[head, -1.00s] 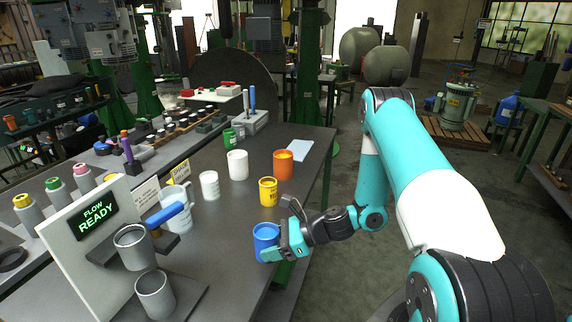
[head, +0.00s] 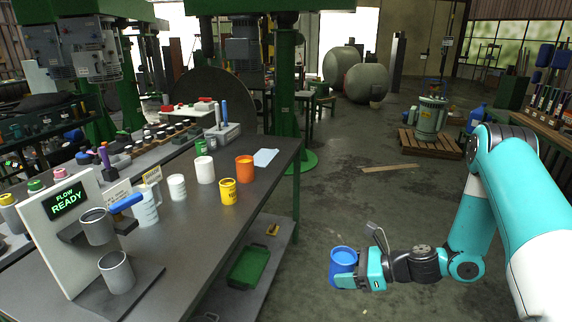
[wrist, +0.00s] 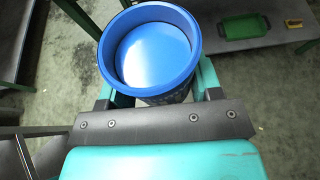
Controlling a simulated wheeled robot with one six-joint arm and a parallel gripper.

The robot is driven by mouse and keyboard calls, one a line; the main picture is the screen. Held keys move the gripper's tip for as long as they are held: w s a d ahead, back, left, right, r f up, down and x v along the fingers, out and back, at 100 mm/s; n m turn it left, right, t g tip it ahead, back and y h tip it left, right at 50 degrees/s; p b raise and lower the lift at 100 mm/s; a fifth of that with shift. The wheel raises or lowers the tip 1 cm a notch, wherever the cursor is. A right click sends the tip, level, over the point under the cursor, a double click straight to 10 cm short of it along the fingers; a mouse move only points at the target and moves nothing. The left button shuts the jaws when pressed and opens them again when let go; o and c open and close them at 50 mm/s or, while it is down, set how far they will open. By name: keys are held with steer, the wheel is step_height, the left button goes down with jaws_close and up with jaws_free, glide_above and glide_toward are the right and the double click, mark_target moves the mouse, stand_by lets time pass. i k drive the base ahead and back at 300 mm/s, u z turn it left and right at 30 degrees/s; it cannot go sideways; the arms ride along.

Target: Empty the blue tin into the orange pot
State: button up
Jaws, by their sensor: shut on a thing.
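The blue tin (head: 342,262) is held upright in my gripper (head: 358,270), out over the floor to the right of the table. In the wrist view the blue tin (wrist: 150,50) stands between the two fingers of my gripper (wrist: 160,92), and its inside shows a smooth blue surface. I cannot tell how full it is. The orange pot (head: 244,168) stands upright on the table near its far right edge, well to the left of and beyond my gripper. Its inside looks orange.
A dispenser with a grey cup (head: 116,272) is at the table's near left. A green tray (head: 249,266) lies on the lower shelf. The floor around my gripper is clear.

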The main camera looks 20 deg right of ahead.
mark_target(245, 164)
steer(key=z, duration=0.15)
steer(key=k, duration=0.45)
steer(key=z, duration=0.8)
steer(key=i, duration=2.1)
steer(key=u, duration=1.5)
steer(key=i, duration=0.9)
steer(key=u, duration=0.2)
